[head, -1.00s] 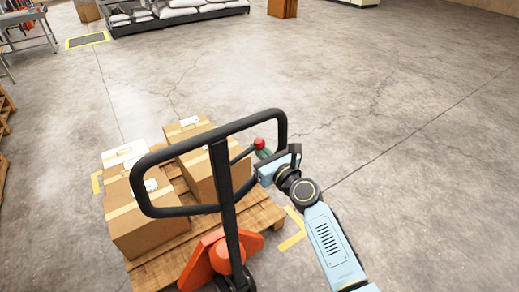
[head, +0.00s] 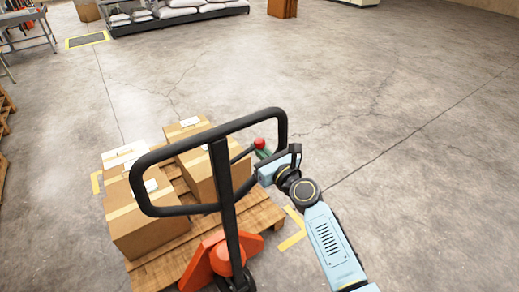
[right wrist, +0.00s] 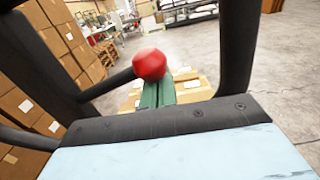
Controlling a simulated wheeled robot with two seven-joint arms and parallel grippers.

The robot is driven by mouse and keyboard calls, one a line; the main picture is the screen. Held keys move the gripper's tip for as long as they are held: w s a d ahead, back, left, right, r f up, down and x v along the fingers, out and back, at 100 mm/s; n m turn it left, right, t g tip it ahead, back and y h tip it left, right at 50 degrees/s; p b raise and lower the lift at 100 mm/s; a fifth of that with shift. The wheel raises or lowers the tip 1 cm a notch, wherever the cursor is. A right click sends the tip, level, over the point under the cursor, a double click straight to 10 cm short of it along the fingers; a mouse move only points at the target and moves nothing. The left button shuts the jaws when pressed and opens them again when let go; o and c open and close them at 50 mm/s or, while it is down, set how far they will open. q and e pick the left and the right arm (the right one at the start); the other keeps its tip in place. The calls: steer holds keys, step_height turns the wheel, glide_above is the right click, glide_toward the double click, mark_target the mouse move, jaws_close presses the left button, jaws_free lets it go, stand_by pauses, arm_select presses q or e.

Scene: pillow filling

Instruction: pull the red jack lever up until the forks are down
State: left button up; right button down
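The red jack lever is a black rod with a round red knob (head: 260,143), inside the right part of the pallet jack's black loop handle (head: 215,140). The knob also shows close up in the right wrist view (right wrist: 150,65). My right gripper (head: 263,154) is at the knob, its green fingers just below it. In the right wrist view the fingers (right wrist: 158,92) lie side by side, shut with nothing seen between them. The knob overlaps their tips; I cannot tell whether they touch. The forks are hidden under the loaded pallet. My left gripper is not in view.
Cardboard boxes (head: 150,222) stand on the wooden pallet (head: 255,213) behind the handle. The orange jack body (head: 205,262) is below it. A shelf with white sacks (head: 180,15) stands at the back. The concrete floor to the right is clear.

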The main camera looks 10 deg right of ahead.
steer(key=shift+f+b, duration=1.25)
steer(key=shift+f, duration=0.35)
steer(key=p+v, duration=0.1)
steer(key=v, duration=1.2)
steer(key=shift+p, duration=0.35)
